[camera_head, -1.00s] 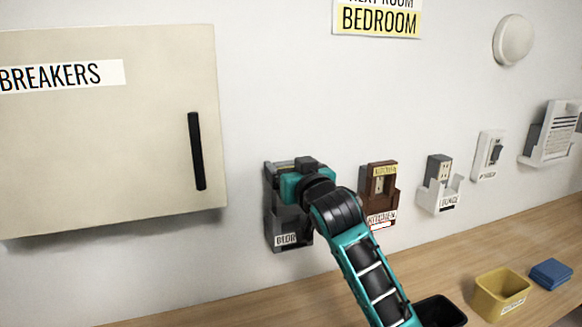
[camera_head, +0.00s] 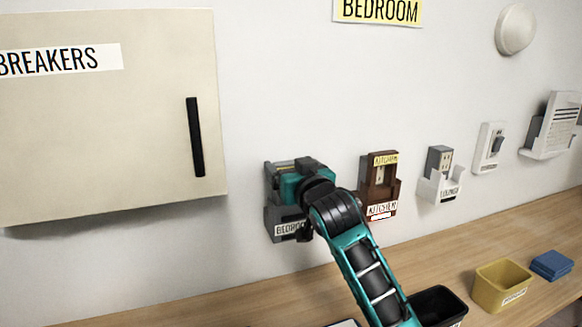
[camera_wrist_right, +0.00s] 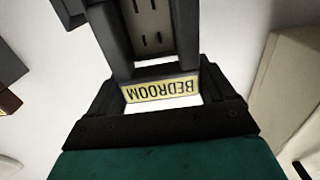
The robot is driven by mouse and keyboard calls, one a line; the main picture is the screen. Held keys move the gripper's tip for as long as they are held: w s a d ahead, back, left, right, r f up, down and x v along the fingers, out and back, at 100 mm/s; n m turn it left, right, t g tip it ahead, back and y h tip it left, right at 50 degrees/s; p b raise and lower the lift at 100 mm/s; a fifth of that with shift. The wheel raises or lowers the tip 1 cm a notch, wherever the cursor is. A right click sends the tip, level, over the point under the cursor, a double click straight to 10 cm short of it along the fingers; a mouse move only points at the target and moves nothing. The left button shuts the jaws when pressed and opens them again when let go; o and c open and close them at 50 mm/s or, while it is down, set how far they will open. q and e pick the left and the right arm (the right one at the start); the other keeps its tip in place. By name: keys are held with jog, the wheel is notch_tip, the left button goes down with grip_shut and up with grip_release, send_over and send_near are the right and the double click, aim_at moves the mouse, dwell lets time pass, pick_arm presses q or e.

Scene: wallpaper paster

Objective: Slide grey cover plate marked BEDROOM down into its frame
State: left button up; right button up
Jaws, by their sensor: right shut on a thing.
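The dark grey BEDROOM frame (camera_head: 283,215), with a white label, is on the wall right of the breaker box. My right gripper (camera_head: 290,183) is in front of its upper part and hides much of it. In the wrist view, the grey cover plate's yellow BEDROOM label (camera_wrist_right: 161,90) shows upside down between the fingers of my right gripper (camera_wrist_right: 160,72), which is shut on the plate. A grey face with dark slots (camera_wrist_right: 150,25) shows beyond the label. How deep the plate sits in the frame is hidden. My left gripper is out of view.
The breaker box (camera_head: 110,120) with a black handle is at the left. The brown KITCHEN unit (camera_head: 380,183) is close on the right, with the white LOUNGE unit (camera_head: 440,178) beyond. A black bin (camera_head: 438,306), yellow bin (camera_head: 502,285) and blue block (camera_head: 551,265) are on the wooden counter (camera_head: 400,250).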

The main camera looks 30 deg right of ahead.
jog(key=shift+f, duration=0.4)
jog(key=o, duration=0.9)
jog(key=v, duration=1.3)
jog(key=shift+d, duration=0.1)
